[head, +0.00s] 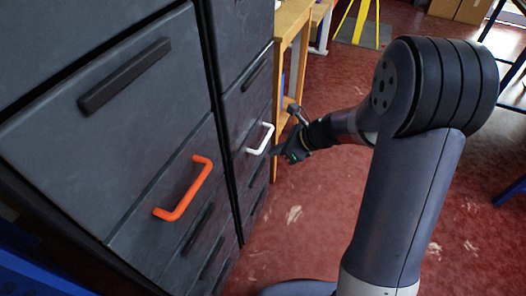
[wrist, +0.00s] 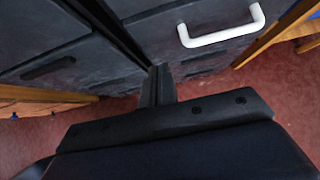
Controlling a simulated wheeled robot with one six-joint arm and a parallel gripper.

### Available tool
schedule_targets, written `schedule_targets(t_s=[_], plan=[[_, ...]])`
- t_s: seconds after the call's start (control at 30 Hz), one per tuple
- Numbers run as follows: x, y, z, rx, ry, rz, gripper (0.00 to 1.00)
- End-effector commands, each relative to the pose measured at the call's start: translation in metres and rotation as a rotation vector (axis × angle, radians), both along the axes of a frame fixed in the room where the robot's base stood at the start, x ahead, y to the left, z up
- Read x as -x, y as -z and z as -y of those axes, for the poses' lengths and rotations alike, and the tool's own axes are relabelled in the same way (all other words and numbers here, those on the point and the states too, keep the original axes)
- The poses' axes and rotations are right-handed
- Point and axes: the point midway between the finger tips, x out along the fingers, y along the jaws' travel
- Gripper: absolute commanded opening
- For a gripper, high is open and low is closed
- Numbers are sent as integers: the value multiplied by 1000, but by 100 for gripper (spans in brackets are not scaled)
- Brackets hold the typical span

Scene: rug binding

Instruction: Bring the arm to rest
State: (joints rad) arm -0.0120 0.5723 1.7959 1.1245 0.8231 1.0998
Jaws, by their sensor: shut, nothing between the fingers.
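My gripper (head: 281,152) is at the end of my outstretched arm, in front of the right-hand dark cabinet in the head view. Its fingers are shut with nothing between them. In the wrist view the closed fingers (wrist: 158,86) point toward the dark drawer fronts. A white handle (head: 260,138) on that cabinet is close to the left of the gripper in the head view. The white handle also shows in the wrist view (wrist: 222,36), up and right of the fingers and apart from them.
An orange handle (head: 185,190) is on the nearer dark cabinet (head: 150,120) at left. A wooden table (head: 284,70) stands behind the gripper. A yellow stand (head: 362,22) is at the back. Blue legs (head: 510,193) show at the right edge. Red floor (head: 300,235) is open between cabinets and arm.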

Motion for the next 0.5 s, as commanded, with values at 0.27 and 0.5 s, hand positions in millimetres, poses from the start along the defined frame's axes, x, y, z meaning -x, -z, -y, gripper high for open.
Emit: schedule_targets(t_s=[0.27,0.5], plan=[[7,-18,18,0,1,-2,0],[7,-18,18,0,-1,-2,0]])
